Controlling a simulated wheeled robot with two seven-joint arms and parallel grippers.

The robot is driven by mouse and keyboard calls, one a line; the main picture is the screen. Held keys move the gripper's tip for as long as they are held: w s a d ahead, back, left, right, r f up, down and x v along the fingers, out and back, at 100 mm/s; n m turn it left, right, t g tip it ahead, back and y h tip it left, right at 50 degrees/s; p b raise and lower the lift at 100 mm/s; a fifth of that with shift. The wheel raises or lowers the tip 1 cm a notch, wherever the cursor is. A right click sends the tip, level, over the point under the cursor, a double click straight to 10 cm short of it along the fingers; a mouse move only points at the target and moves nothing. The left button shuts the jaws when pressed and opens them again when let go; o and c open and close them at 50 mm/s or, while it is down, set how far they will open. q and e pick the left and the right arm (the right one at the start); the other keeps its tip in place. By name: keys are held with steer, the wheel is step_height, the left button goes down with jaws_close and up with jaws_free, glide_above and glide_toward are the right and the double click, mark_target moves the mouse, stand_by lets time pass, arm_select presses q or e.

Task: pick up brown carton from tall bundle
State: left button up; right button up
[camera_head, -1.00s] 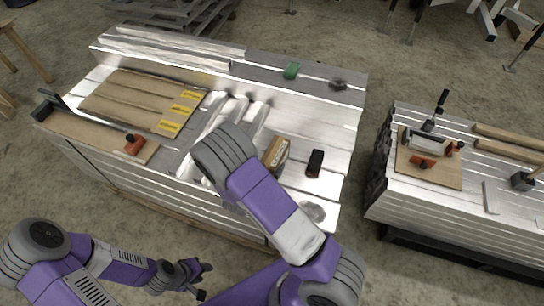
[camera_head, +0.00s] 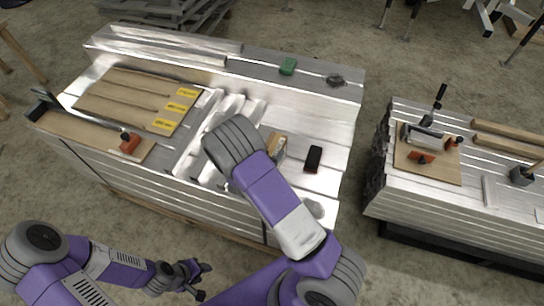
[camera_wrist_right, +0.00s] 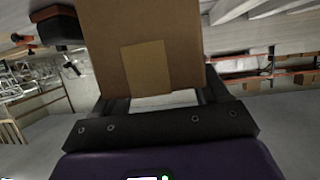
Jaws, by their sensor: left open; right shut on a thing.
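The brown carton (camera_head: 276,143) shows in the head view beside my right arm, which partly hides it, over the large aluminium bundle on the left (camera_head: 325,120). I cannot tell from this view whether it touches the bundle. In the right wrist view the carton (camera_wrist_right: 140,45), with a lighter patch on its face, fills the upper middle between the fingers. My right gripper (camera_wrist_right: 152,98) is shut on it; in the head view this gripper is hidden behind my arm. My left gripper (camera_head: 201,279) is open and empty, low in front of the bundle.
On the bundle are a black-and-red object (camera_head: 313,159), a green object (camera_head: 288,66), a wooden board (camera_head: 120,98) with yellow labels, and a red-handled clamp (camera_head: 129,143). A second bundle (camera_head: 470,225) with a clamp and timber stands right, across a floor gap.

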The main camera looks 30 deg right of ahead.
jaws_close()
